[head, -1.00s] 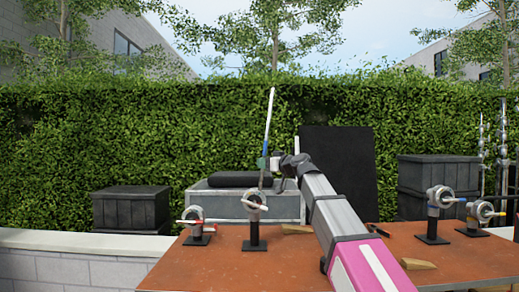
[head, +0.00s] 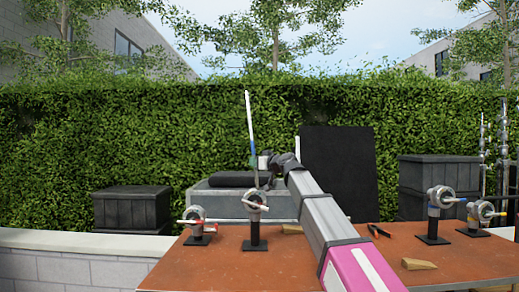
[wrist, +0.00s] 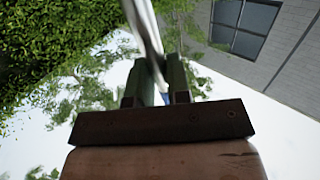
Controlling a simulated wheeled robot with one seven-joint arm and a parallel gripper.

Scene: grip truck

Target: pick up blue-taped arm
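The blue-taped arm is a thin pale rod (head: 250,117) with a blue band, standing nearly upright and leaning slightly left in the head view. My gripper (head: 256,161) is shut on its lower part, above the grey box behind the table. In the wrist view the rod (wrist: 148,35) runs up between the two green fingers (wrist: 157,82), with a bit of blue low between them.
Clamp heads on black stands stand on the brown table (head: 220,265): two at left (head: 255,208) and two at right (head: 438,200). Small wooden wedges (head: 418,264) and pliers (head: 378,230) lie there. A black panel (head: 345,165) and dark crates (head: 132,209) stand behind.

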